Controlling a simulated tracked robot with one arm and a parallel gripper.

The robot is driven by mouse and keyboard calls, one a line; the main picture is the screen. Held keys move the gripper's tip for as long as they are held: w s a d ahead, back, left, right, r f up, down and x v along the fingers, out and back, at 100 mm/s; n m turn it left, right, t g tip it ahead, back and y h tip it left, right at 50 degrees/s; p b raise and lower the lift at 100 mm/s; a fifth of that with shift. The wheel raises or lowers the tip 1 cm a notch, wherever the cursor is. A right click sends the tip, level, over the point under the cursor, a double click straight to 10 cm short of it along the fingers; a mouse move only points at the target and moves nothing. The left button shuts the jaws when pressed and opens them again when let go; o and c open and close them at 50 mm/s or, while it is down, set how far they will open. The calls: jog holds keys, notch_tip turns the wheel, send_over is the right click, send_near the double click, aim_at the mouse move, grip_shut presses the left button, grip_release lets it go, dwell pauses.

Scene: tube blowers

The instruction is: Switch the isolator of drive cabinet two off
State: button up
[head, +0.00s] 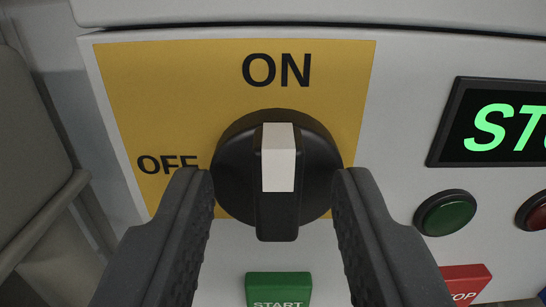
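The isolator (316,160) is a round black rotary switch on a yellow plate (190,95) on the cabinet front. Its raised black handle (277,225) stands upright, and the white mark (279,158) on it points up at the word ON. The word OFF is printed to the left of the switch, and its last letter is close to my left finger. My gripper (272,182) is open, with one dark finger at each side of the switch and the handle between them. I cannot tell whether the fingers touch the switch. No cabinet number shows.
A display (497,122) with green letters, cut off at the edge, is at the right. Below it are a green button (445,213) and a red button (536,214). A green START label (279,289) and a red STOP label (465,283) lie low. A grey structure (30,140) stands at the left.

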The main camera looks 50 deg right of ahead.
jog(key=shift+w+d, duration=0.1)
jog(key=shift+d, duration=0.15)
grip_shut()
